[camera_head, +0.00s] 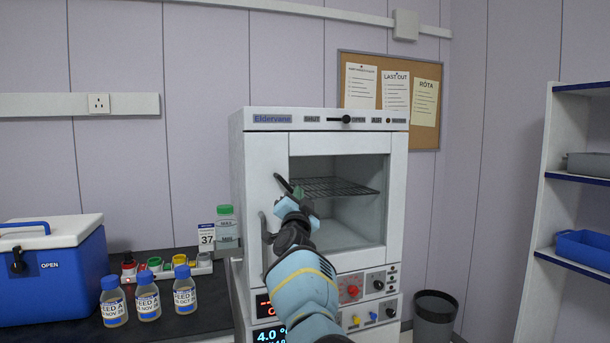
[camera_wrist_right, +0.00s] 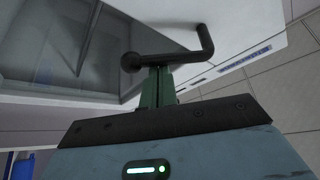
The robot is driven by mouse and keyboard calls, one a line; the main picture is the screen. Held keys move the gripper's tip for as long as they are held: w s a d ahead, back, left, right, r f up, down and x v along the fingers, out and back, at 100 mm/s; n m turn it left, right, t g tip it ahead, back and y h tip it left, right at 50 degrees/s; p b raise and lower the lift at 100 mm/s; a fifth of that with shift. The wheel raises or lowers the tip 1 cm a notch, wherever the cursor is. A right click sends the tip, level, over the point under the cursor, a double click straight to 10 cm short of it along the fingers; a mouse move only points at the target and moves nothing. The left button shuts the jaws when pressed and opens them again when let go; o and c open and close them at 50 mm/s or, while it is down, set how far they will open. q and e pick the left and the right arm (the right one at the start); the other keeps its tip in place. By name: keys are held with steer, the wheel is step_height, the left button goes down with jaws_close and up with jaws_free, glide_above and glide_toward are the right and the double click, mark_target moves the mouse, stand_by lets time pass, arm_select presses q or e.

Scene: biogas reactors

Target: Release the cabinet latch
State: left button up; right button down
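The white cabinet (camera_head: 262,150), labelled Eldervane, stands on the right of the counter. Its glass-fronted door looks closed, with a wire shelf (camera_head: 335,188) behind the pane. A black bent lever (camera_head: 281,182) sits on the left of the door front; in the right wrist view the lever (camera_wrist_right: 168,58) runs across from a round pivot to a bent end. My right gripper (camera_head: 297,193) is at this lever. Its green fingers (camera_wrist_right: 157,86) are close together, with their tips at the bar near the pivot; whether they touch it is unclear. My left gripper is out of view.
A dark side handle (camera_head: 265,228) is on the cabinet's left. A bin (camera_head: 434,310) and shelving (camera_head: 545,210) are at the right.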

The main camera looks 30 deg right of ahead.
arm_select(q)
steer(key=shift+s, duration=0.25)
arm_select(e)
steer(key=shift+w+a+f, duration=0.1)
steer(key=shift+a+f, duration=0.2)
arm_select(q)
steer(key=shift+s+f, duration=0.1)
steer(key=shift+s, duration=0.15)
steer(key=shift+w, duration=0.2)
